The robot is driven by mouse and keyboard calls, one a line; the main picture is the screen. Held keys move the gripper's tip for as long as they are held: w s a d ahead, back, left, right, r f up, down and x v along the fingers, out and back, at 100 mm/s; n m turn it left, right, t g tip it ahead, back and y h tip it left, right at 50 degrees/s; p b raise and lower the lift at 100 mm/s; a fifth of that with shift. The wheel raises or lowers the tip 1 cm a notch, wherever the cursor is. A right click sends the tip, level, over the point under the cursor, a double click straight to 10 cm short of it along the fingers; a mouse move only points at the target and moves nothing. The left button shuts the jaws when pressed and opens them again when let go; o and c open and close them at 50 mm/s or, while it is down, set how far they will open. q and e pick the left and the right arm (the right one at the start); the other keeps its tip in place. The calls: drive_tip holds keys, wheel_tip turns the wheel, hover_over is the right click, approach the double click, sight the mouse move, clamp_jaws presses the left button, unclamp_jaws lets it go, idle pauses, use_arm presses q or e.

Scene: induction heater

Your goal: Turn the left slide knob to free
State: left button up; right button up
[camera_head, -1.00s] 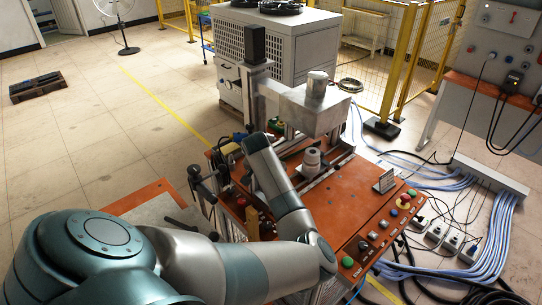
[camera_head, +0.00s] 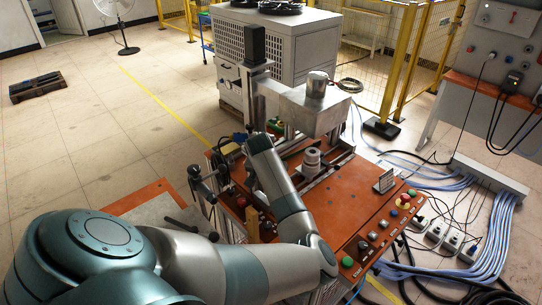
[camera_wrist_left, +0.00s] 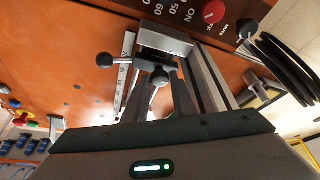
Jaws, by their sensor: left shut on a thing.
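In the left wrist view my left gripper (camera_wrist_left: 160,92) has its two fingers on either side of a slide knob (camera_wrist_left: 160,76), a dark ball on a short silver lever, and is shut on it. In the head view my left forearm reaches over the orange machine table (camera_head: 345,220) and hides most of the gripper and the knob. My right gripper is in neither view.
The press head, a metal box (camera_head: 318,112), stands over a grey cylindrical piece (camera_head: 312,158) beside my forearm. Push buttons, including a green one (camera_head: 347,261), line the table's front right edge. Blue cables (camera_head: 490,235) cover the floor at right.

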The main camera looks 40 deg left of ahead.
use_arm(q)
drive_tip(key=n, duration=0.1)
drive_tip(key=n+y, duration=0.1)
drive_tip(key=n, duration=0.1)
drive_tip(key=n+g, duration=0.1)
drive_tip(key=n, duration=0.1)
drive_tip(key=shift+w+d+y, duration=0.2)
drive_tip(key=shift+d+y, duration=0.05)
drive_tip(key=shift+y, duration=0.15)
drive_tip(key=n, duration=0.2)
drive_tip(key=n+g, duration=0.1)
drive_tip(key=n, duration=0.1)
drive_tip(key=shift+w+y+b, duration=0.2)
drive_tip(key=shift+y+b, duration=0.1)
drive_tip(key=shift+n+g+b, duration=0.45)
drive_tip(key=shift+n+g, duration=0.05)
drive_tip(key=shift+n, duration=0.4)
drive_tip(key=n+b, duration=0.1)
drive_tip(key=n+g, duration=0.1)
drive_tip(key=shift+w+f+n+b, duration=0.1)
drive_tip(key=shift+w+n+b, duration=0.1)
drive_tip(key=shift+n+b, duration=0.2)
drive_tip(key=shift+n+g+b, duration=0.7)
drive_tip(key=shift+n+b, duration=0.55)
drive_tip(key=shift+n, duration=0.45)
drive_tip(key=o, duration=0.7)
drive_tip(key=shift+o, duration=0.2)
